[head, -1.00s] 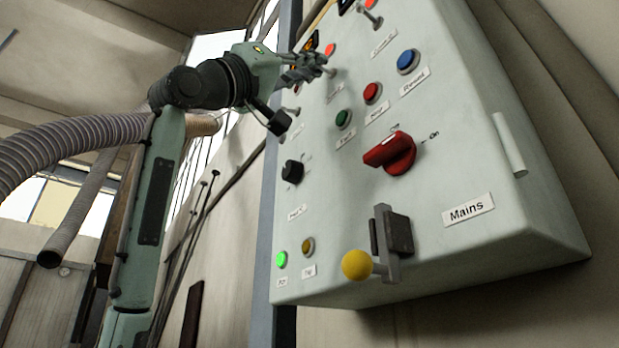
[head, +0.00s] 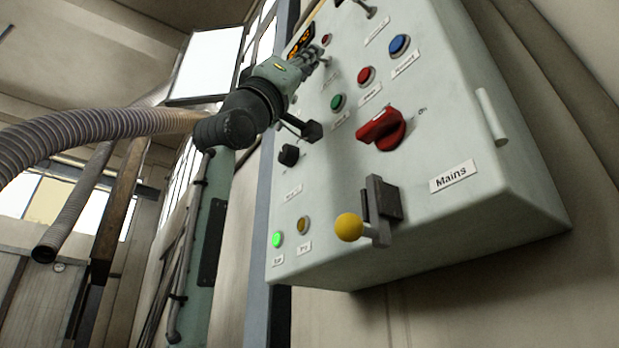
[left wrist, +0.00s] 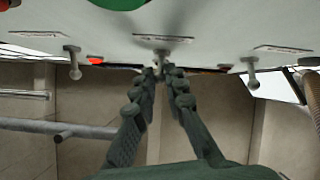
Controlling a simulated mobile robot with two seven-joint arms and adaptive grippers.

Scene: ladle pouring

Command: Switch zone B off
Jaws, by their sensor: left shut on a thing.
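The sloped grey control panel (head: 445,120) fills the middle and right of the head view. My left gripper (head: 321,58) is at its upper left part, shut on a small metal toggle lever (head: 326,61). In the left wrist view the fingertips (left wrist: 167,73) close around the middle lever (left wrist: 160,57), below a white label (left wrist: 165,42). One more toggle lever stands free on each side, left (left wrist: 74,66) and right (left wrist: 251,76). The label's text is too small to read. My right gripper is not in view.
The panel also carries a red rotary switch (head: 382,128), a black knob (head: 289,155), several push buttons and a yellow-balled lever (head: 349,227) beside the "Mains" label (head: 454,176). A green lamp (head: 277,239) is lit. Ribbed hoses (head: 80,135) hang at the left.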

